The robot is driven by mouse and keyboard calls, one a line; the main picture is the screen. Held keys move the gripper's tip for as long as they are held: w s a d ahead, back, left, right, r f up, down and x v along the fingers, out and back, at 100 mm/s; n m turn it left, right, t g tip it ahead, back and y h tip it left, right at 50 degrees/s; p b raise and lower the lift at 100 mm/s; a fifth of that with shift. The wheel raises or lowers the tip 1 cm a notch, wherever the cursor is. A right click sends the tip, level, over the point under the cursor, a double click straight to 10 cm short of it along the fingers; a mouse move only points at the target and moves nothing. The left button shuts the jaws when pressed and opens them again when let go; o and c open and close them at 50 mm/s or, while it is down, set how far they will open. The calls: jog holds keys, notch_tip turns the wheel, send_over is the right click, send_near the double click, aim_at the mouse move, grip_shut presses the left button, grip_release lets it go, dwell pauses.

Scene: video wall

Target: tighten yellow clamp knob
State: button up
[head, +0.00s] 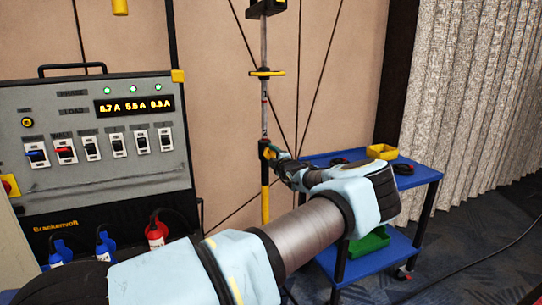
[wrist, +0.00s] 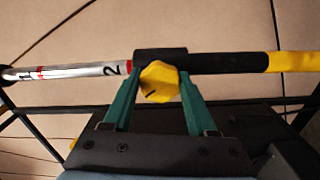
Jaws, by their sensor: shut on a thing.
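The yellow clamp knob (wrist: 159,82) sits on a black collar (wrist: 160,57) around the pole, in the middle of the wrist view. My gripper (wrist: 158,84) has its two green fingers on either side of the knob, shut on it. A dark line shows on the knob's face. In the head view my gripper (head: 274,153) reaches the pole at the collar; the knob is mostly hidden there. The pole has a silver upper tube (wrist: 70,71) with red marks and the numbers 1 and 2, and a yellow lower part (head: 265,203).
A blue cart (head: 418,178) with a yellow bin (head: 381,152) and a green bin (head: 369,244) stands right behind my arm. A grey power panel (head: 95,135) with switches is at left. Diagonal dark cables run behind the pole. A curtain (head: 465,90) hangs at right.

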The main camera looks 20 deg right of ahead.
jog(key=m, duration=0.3)
jog(key=shift+f+m, duration=0.1)
jog(key=shift+m, duration=2)
jog(key=o, duration=1.4)
jog(key=shift+c, duration=0.2)
jog(key=s+d+b, duration=0.1)
jog(key=s+b, duration=0.2)
jog(key=s, duration=0.7)
jog(key=shift+s+d, duration=0.2)
jog(key=shift+s, duration=0.2)
